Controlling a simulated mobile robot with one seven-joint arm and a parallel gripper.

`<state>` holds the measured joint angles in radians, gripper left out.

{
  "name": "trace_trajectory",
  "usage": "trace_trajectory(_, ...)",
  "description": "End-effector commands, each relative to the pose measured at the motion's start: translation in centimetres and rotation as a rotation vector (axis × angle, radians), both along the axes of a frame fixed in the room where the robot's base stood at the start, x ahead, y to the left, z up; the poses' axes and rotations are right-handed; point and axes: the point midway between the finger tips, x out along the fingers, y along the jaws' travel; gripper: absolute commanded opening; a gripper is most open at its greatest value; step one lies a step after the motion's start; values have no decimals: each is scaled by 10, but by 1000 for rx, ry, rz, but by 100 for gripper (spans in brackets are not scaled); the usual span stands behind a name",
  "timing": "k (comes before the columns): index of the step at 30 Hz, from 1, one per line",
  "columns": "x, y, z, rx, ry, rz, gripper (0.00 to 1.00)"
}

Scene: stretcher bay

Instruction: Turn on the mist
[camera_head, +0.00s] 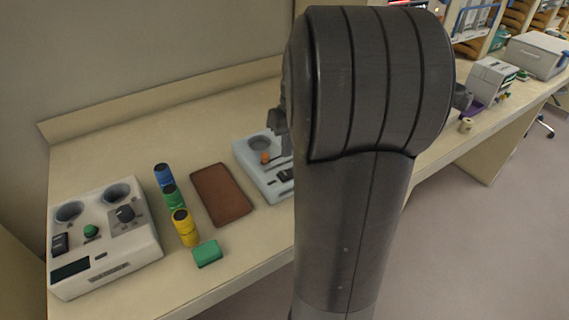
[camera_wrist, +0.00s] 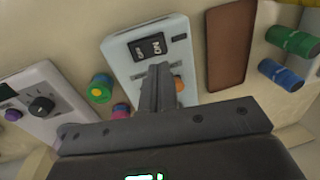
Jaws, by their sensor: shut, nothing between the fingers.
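A pale blue-grey device (camera_head: 243,153) stands on the counter, partly hidden behind my arm in the head view. It has a round cup, an orange knob (camera_head: 265,157) and a black rocker switch (camera_head: 286,174). In the wrist view the device (camera_wrist: 122,55) shows its rocker switch (camera_wrist: 147,46), marked ON and OFF. Which side is pressed is too small to tell. My gripper (camera_wrist: 160,72) is shut and empty, over the device between the camera and the orange knob (camera_wrist: 179,84), partly covering it. The fingertips appear just short of the switch. Contact cannot be told.
A white device (camera_head: 105,235) with a green button stands at left. Blue, green and yellow cylinders (camera_head: 185,228), a green block (camera_head: 207,253) and a brown mat (camera_head: 221,194) lie between. In the wrist view another white device (camera_wrist: 40,100) and a green-yellow cylinder (camera_wrist: 100,88) flank the pale device.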

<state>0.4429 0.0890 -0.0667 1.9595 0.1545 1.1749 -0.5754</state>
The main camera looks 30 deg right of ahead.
Motion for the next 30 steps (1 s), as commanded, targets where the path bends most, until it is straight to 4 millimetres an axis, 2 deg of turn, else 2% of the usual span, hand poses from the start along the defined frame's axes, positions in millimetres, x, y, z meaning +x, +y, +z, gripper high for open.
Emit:
trace_trajectory(3, -1, 4, -24, 2, 3, -1, 0)
trace_trajectory(9, 0, 8, -49, 2, 1, -1, 0)
trace_trajectory(14, 0, 9, -55, 0, -1, -1, 0)
trace_trajectory(30, 0, 11, -60, -45, 3, -1, 0)
